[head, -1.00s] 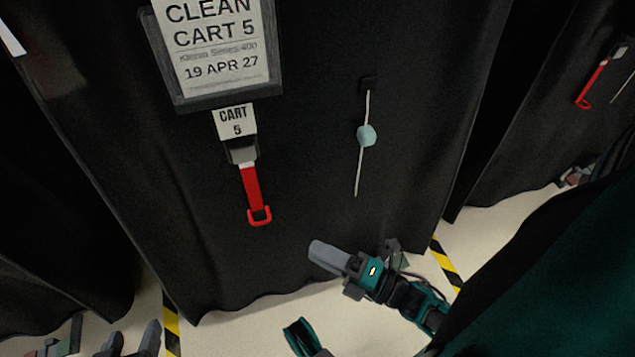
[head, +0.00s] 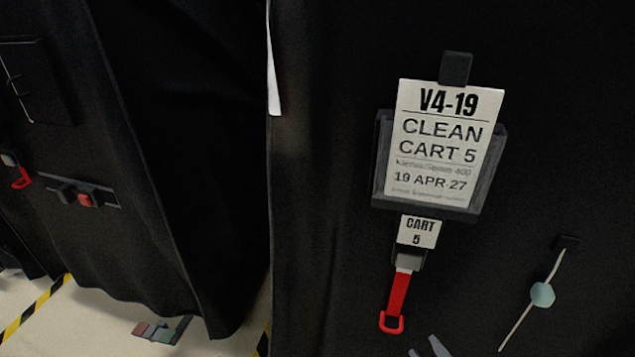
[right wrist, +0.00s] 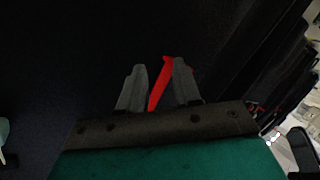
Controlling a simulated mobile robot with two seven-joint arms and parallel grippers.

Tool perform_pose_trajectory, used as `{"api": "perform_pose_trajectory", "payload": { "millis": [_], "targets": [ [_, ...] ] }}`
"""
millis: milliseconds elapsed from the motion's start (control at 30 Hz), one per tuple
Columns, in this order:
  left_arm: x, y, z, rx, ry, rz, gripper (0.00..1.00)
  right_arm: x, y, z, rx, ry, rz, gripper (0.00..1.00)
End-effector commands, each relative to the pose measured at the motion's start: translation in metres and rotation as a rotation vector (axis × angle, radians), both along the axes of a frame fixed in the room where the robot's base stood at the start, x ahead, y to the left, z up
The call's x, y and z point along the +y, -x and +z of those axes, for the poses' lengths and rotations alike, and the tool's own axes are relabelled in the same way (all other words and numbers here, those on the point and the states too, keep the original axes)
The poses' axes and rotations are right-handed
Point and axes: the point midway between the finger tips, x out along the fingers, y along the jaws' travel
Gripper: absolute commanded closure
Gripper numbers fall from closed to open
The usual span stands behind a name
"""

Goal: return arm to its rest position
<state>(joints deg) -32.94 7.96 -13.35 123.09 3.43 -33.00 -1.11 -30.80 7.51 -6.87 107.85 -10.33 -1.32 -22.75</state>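My right gripper (head: 426,346) shows only as two grey fingertips at the bottom edge of the head view. They are below and to the right of the red pull loop (head: 391,322) hanging under the CART 5 tag (head: 418,232). In the right wrist view my right gripper (right wrist: 158,64) has its two fingers apart, with a gap between them. A red strap (right wrist: 159,84) shows in that gap, partly overlapping the right finger; whether it touches cannot be told. My left gripper is not in view.
A black covered cart carries a CLEAN CART 5 placard (head: 440,140) and a white cord with a pale blue bead (head: 542,294). Another dark covered cart (head: 140,150) stands at the left. Pale floor with yellow-black tape (head: 36,306) shows at the lower left.

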Motion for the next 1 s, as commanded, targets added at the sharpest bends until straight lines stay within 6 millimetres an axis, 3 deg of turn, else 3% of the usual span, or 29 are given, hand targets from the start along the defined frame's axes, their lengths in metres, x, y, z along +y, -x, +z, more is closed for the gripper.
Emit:
{"api": "perform_pose_trajectory", "payload": {
  "millis": [100,333,400,533,667,1000],
  "targets": [
    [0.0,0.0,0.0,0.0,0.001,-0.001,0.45,0.019,0.008,0.006,0.159,-0.221,-0.055,0.67],
    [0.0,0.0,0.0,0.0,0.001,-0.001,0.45,0.06,0.037,0.018,0.457,-0.562,-0.127,0.67],
    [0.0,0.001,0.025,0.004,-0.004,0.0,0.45,0.054,0.038,0.038,0.455,-0.549,-0.139,0.67],
    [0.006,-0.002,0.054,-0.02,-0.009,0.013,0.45,0.048,0.039,0.058,0.449,-0.538,-0.152,0.67],
    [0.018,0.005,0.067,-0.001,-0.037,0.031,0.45,0.041,0.042,0.082,0.444,-0.526,-0.166,0.67],
    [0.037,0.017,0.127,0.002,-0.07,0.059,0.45,0.021,0.053,0.142,0.432,-0.495,-0.201,0.67]
  ]
}}
